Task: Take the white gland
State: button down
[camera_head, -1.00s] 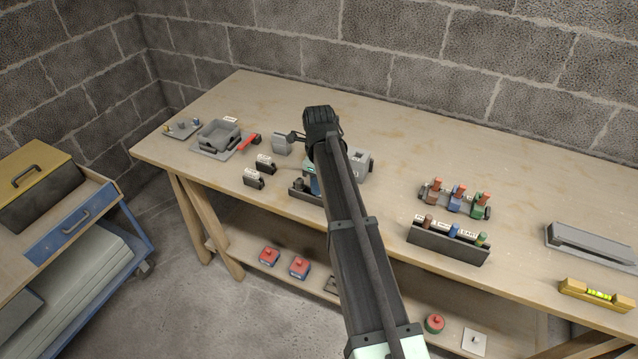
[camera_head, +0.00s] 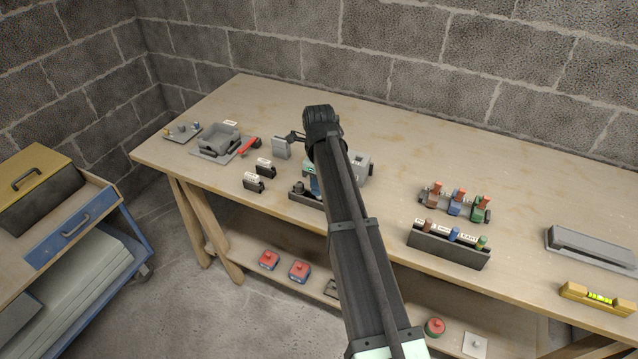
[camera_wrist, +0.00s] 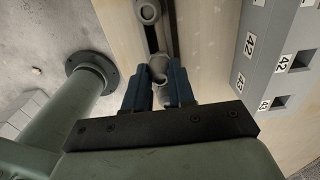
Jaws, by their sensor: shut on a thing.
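A pale, ring-shaped piece, which I take as the white gland (camera_wrist: 158,68), sits between the blue fingertips of my gripper (camera_wrist: 160,82) in the wrist view. The gripper is shut on it, at a dark slotted rack (camera_wrist: 152,38). Another pale ring-shaped piece (camera_wrist: 149,12) stands farther along the same rack. In the head view my arm covers most of the gripper, and only a bit of blue finger shows above the dark rack (camera_head: 303,196). The held gland cannot be made out there.
A grey block with numbered square holes (camera_wrist: 255,62) stands close on the right in the wrist view. Small black labelled holders (camera_head: 254,183) lie left of the rack. A dark rack with coloured pieces (camera_head: 447,246) stands to the right. The bench's back middle is clear.

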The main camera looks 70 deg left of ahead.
jog(key=shift+r, duration=1.15)
